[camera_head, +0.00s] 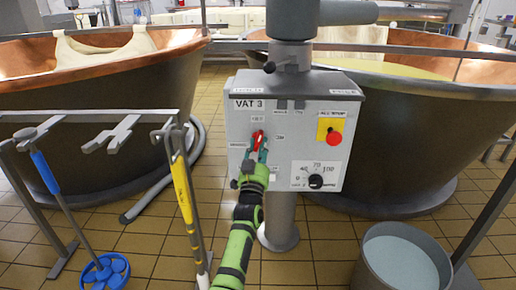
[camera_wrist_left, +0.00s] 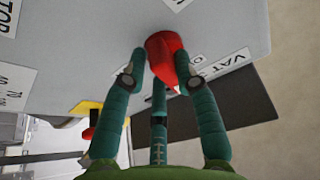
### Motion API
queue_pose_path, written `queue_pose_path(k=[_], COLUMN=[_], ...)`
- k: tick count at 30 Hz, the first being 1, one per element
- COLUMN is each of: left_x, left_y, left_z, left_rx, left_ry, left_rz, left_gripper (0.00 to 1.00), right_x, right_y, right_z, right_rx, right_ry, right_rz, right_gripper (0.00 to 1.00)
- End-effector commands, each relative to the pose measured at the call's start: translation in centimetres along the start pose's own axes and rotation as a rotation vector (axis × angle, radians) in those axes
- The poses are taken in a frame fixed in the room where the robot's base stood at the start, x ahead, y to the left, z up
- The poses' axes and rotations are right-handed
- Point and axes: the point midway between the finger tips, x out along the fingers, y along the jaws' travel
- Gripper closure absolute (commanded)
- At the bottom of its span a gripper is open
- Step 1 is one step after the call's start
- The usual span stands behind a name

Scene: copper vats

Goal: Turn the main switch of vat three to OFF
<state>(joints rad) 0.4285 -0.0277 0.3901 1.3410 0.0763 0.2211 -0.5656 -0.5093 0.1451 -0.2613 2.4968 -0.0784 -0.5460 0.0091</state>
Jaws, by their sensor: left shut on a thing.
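The grey control box marked VAT 3 (camera_head: 243,100) stands on a post between two vats. Its red switch knob (camera_head: 259,136) is on the left half of the face, with small labels around it. The knob looks tilted a little from upright; I cannot tell its exact setting. My left gripper (camera_head: 256,151) reaches it from below and is shut on it. In the left wrist view the green fingers (camera_wrist_left: 162,75) lie around the red knob (camera_wrist_left: 164,48), whose outer part still shows. My right gripper is not in view.
A red stop button (camera_head: 334,138) on a yellow plate and a black dial (camera_head: 316,181) sit on the box's right half. A rack (camera_head: 90,115) with blue and yellow tools stands at left. A grey bucket (camera_head: 365,262) stands at lower right.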

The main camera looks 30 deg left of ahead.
Motion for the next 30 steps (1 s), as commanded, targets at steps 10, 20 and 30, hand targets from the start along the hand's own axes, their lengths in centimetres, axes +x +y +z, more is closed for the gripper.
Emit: queue_pose_path(k=[10,20,30], left_x=[0.5,0.5,0.5], left_y=[-0.2,-0.4,-0.5], left_z=[-1.1,-1.1,-1.0], left_rx=[-0.194,-0.257,-0.259], left_ry=[0.021,0.022,0.022], left_rz=[-0.087,-0.117,-0.12], left_gripper=[1.0,1.0,1.0], right_x=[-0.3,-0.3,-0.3], right_y=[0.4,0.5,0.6], right_z=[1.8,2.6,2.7], right_rx=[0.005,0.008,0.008], right_ry=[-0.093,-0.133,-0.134], right_rz=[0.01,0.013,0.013], right_gripper=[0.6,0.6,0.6])
